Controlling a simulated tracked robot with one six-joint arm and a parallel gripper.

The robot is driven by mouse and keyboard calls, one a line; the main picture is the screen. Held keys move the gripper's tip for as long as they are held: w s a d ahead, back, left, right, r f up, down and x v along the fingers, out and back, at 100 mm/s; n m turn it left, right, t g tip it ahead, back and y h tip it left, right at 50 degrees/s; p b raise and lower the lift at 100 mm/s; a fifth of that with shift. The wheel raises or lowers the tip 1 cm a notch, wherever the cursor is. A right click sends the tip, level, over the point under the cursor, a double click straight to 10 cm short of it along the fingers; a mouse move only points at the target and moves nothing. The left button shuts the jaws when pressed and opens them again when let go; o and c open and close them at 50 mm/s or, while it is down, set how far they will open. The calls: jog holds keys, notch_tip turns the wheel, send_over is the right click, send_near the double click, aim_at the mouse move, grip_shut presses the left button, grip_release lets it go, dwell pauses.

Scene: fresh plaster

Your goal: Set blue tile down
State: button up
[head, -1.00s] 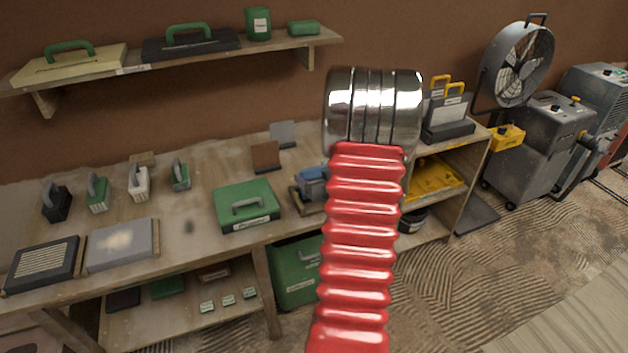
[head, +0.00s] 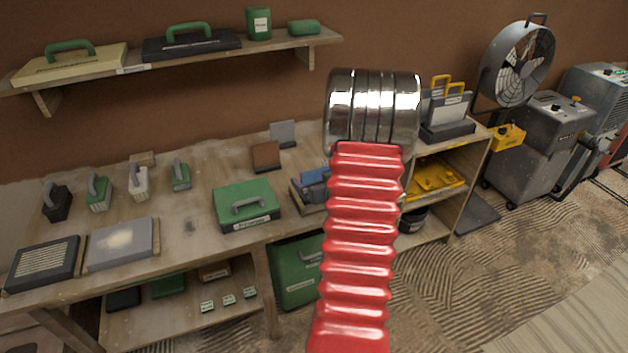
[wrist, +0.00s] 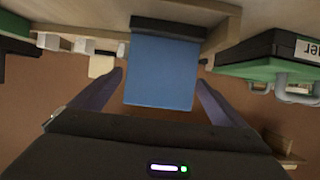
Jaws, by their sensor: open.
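The blue tile (wrist: 160,72) shows in the wrist view as a flat blue panel between my gripper's two fingers (wrist: 160,80). The fingers are spread, with a visible gap on each side of the tile. The tile's far edge meets a dark block or holder (wrist: 180,27) at the worktop; I cannot tell whether it rests in it or against it. In the head view, part of the blue tile (head: 316,172) shows above a wood-edged tray (head: 297,196), just left of my red arm, which hides the rest.
A green case (head: 246,203) stands close left of the tray. A brown tile (head: 266,156) and a grey tile (head: 283,133) are behind. Handled blocks (head: 98,190) line the left of the bench. Dark stands (head: 447,110) are at right.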

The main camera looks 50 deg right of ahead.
jog(key=shift+r, duration=0.1)
jog(key=v, duration=1.2)
dwell(0.6)
